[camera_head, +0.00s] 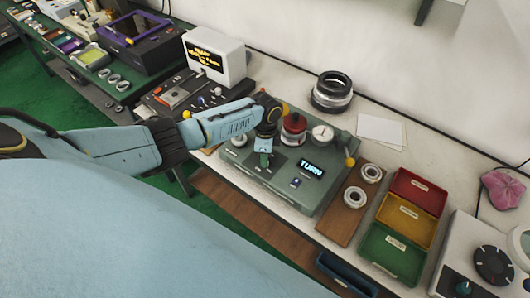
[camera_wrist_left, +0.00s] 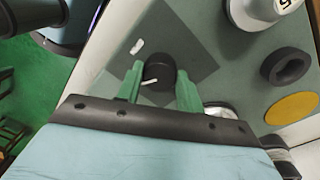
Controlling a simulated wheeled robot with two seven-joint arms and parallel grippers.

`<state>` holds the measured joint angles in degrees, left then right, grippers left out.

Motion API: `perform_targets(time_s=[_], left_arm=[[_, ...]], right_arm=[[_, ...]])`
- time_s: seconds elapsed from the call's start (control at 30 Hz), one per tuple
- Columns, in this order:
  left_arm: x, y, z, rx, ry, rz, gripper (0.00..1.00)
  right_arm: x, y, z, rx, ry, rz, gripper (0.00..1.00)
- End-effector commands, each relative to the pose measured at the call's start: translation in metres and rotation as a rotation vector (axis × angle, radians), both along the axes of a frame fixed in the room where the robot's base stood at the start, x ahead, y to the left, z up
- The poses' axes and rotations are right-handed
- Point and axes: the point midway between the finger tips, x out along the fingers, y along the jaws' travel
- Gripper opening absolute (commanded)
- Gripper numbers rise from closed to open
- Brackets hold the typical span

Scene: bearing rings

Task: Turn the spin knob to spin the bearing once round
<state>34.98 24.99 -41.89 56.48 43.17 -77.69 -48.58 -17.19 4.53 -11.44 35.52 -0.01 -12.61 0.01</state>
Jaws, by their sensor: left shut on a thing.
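My left gripper (camera_head: 264,160) reaches down over the grey-green test machine (camera_head: 322,196). In the left wrist view its green fingers (camera_wrist_left: 158,85) stand on either side of the black round spin knob (camera_wrist_left: 160,70) and are shut on it. A white mark shows beside the knob, on a dark square plate (camera_wrist_left: 196,62). In the head view the gripper hides the knob. The machine's screen (camera_head: 311,169) reads "TURN". A red-topped part (camera_head: 294,124) and a round dial gauge (camera_head: 322,133) stand behind the gripper. I cannot tell which part holds the bearing. My right gripper is not in view.
Right of the machine, bearing rings (camera_head: 354,197) lie on a brown board. Red, yellow and green bins (camera_head: 403,214) stand beyond it. A white display box (camera_head: 222,57) stands behind my left arm.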

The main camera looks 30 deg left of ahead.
Motion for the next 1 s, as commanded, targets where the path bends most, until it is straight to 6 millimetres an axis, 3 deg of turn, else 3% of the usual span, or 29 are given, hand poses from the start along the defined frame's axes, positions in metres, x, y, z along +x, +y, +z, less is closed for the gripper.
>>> perform_targets(time_s=[0.3,0.8,0.83,1.0], left_arm=[[0.0000,-0.0005,0.0001,-0.001,0.000,-0.105,0.14],[0.0000,-0.0005,0.0003,-0.001,-0.001,-0.119,0.14],[0.0001,-0.0006,0.0003,-0.001,-0.001,-0.119,0.39],[0.0001,-0.0005,0.0003,0.000,0.000,-0.119,0.59]], right_arm=[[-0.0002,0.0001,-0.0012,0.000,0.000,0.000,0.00],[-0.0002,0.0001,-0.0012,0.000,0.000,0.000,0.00],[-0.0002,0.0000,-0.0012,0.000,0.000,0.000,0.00],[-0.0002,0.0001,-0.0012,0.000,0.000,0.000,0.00]])
